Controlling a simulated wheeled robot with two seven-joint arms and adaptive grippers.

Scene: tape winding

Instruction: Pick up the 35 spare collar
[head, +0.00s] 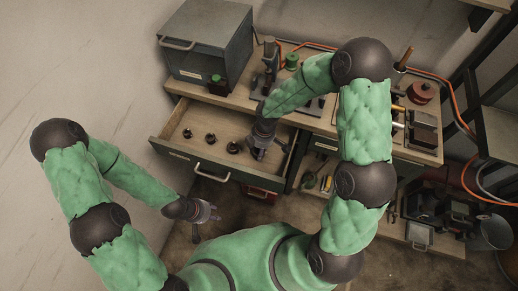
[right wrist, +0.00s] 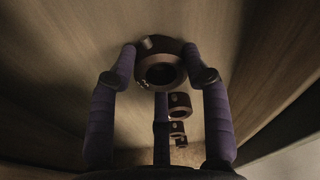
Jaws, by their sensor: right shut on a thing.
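My right gripper (head: 258,154) reaches down into the open drawer (head: 180,118) at its right part. In the head view the gripper hides this collar. Three smaller dark collars (head: 210,138) stand in a row on the drawer floor to its left, and they also show behind it in the right wrist view (right wrist: 179,104). My left gripper (head: 207,219) is open and empty in front of the drawer.
A grey metal cabinet (head: 206,45) stands on the workbench at the back left. The floor at left is clear.

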